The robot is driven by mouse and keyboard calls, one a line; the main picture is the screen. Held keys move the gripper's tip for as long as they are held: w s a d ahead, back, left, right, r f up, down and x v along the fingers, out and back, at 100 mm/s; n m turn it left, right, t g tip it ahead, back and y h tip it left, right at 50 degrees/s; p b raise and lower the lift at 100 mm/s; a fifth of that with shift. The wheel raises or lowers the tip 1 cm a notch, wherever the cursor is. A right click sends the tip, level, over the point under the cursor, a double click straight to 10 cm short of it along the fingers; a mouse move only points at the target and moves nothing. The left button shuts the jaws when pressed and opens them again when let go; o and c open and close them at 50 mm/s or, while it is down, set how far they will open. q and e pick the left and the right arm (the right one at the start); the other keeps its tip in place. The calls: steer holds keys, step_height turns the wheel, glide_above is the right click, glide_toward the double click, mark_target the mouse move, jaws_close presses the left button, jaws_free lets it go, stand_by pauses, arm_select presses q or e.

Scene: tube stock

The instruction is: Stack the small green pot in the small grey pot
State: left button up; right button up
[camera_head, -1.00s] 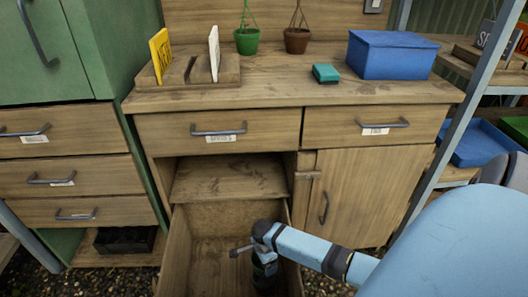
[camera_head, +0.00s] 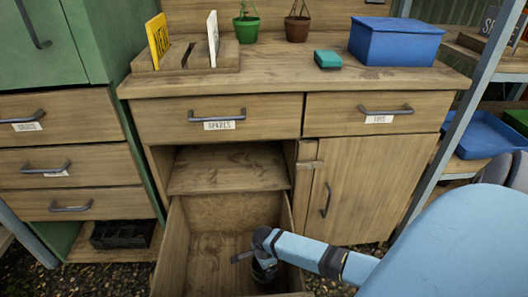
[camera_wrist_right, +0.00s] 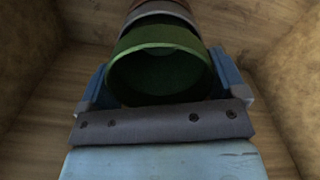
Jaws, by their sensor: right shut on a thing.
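In the right wrist view my right gripper (camera_wrist_right: 165,84) is shut on the small green pot (camera_wrist_right: 158,72), whose open mouth faces the camera. Just beyond it a grey rim (camera_wrist_right: 160,19), likely the small grey pot's, curves close around the green pot. I cannot tell whether the green pot is fully seated in it. A reddish-brown pot (camera_wrist_right: 158,4) shows beyond the grey one. In the head view my right gripper (camera_head: 263,268) is down inside the open lower drawer, where the pots are dark and mostly hidden. My left gripper is not in view.
The drawer's wooden walls (camera_head: 172,252) surround my right gripper. The bench top (camera_head: 270,75) above holds a blue box (camera_head: 395,42), a teal block (camera_head: 327,59) and a card rack (camera_head: 185,58). A green hanging pot (camera_head: 246,30) and a brown one (camera_head: 297,29) are at the back.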

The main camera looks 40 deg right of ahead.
steer(key=shift+f, duration=0.4)
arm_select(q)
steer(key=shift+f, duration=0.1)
arm_select(e)
steer(key=o, duration=0.6)
steer(key=shift+r, duration=0.15)
step_height(320, 180, up, 3)
steer(key=shift+r+p, duration=0.15)
steer(key=shift+p, duration=0.65)
arm_select(q)
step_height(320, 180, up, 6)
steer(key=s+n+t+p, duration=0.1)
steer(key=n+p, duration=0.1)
steer(key=p, duration=0.2)
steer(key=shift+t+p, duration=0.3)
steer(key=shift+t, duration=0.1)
arm_select(e)
step_height(320, 180, up, 10)
steer(key=shift+f, duration=0.25)
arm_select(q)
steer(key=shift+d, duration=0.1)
